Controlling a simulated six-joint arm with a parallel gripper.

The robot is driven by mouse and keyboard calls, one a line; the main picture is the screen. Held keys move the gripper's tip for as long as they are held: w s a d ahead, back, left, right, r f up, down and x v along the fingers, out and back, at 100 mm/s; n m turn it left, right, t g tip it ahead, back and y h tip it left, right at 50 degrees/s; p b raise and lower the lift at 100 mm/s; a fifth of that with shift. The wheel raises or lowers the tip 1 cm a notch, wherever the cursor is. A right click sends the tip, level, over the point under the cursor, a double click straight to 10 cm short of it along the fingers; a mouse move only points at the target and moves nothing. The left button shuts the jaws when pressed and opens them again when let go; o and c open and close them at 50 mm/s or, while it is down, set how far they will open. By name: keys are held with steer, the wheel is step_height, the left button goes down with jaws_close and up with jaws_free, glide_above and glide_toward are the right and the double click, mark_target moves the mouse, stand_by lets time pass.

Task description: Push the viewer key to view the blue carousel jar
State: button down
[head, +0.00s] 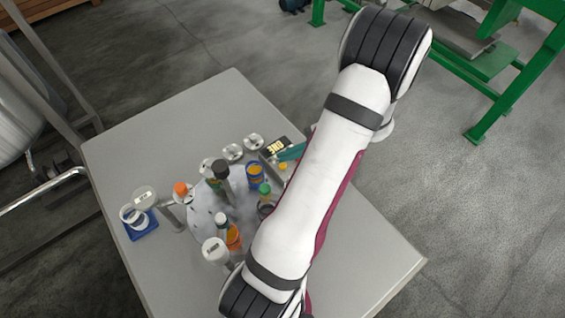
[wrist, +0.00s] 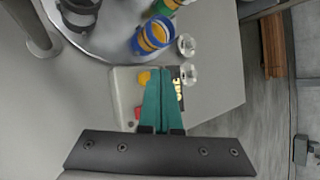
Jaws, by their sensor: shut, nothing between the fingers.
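The blue jar (head: 256,172) with orange-yellow contents stands at the right side of the round grey carousel (head: 204,222); it also shows in the wrist view (wrist: 140,44), open at the top. A pale box with a dark display (head: 276,146) sits beside the carousel. In the wrist view the box (wrist: 122,95) carries a yellow key (wrist: 144,78) and a red key (wrist: 138,113). My gripper (wrist: 160,72), with teal fingers, is shut and empty over the box, beside the yellow key. The fingers cover part of the display; I cannot tell whether they touch the box.
The carousel holds several other jars, including a green-capped one (head: 264,189) and an orange one (head: 234,238). A dark-topped post (head: 222,170) rises from it. Clear lidded dishes (head: 232,152) stand behind. A jar sits on a blue pad (head: 141,226) at left. Back table is clear.

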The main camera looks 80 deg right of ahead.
steer(key=shift+f, duration=0.1)
stand_by(0.3)
steer(key=shift+f, duration=0.35)
steer(key=shift+f, duration=0.5)
stand_by(0.6)
steer(key=shift+r, duration=0.95)
steer(key=shift+r, duration=0.1)
steer(key=shift+r, duration=2.4)
